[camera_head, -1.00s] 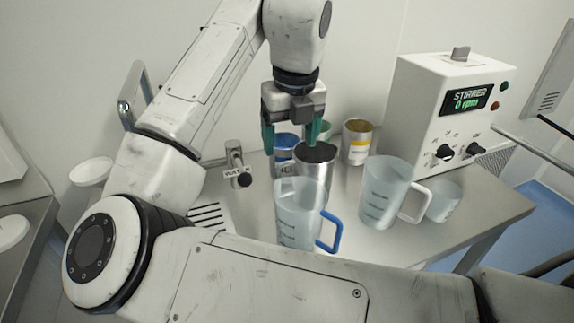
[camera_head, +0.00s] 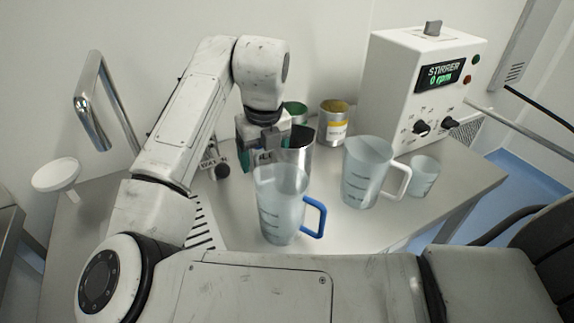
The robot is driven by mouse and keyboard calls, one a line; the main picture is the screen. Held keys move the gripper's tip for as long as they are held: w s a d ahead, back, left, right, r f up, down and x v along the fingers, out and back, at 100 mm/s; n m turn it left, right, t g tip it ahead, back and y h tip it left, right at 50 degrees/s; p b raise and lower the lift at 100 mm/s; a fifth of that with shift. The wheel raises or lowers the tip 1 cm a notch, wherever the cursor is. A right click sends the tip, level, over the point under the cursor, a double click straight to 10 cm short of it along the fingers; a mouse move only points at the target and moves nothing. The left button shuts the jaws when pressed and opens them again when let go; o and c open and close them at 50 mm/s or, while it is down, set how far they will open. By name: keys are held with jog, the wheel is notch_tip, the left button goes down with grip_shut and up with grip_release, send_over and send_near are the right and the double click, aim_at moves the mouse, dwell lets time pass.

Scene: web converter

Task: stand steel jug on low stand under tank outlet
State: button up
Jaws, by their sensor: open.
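The steel jug (camera_head: 303,146), a grey metal vessel with a dark opening, stands upright on the bench behind the clear jug with the blue handle. My gripper (camera_head: 263,150) is open, pointing down just left of the steel jug. A teal finger shows at its left; the other finger is mostly hidden. A labelled can (camera_head: 265,157) shows below the gripper, largely covered by it; I cannot tell whether they touch. A water tap (camera_head: 221,170) is partly hidden behind my arm. I cannot make out a tank outlet or low stand.
A clear jug with a blue handle (camera_head: 281,207) stands in front, a white-handled jug (camera_head: 368,172) and small beaker (camera_head: 423,176) to the right. Bench (camera_head: 340,228) is bare in front.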

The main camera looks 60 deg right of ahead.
jog(key=shift+f, duration=0.5)
grip_shut()
dwell(0.3)
jog(key=shift+r, duration=0.1)
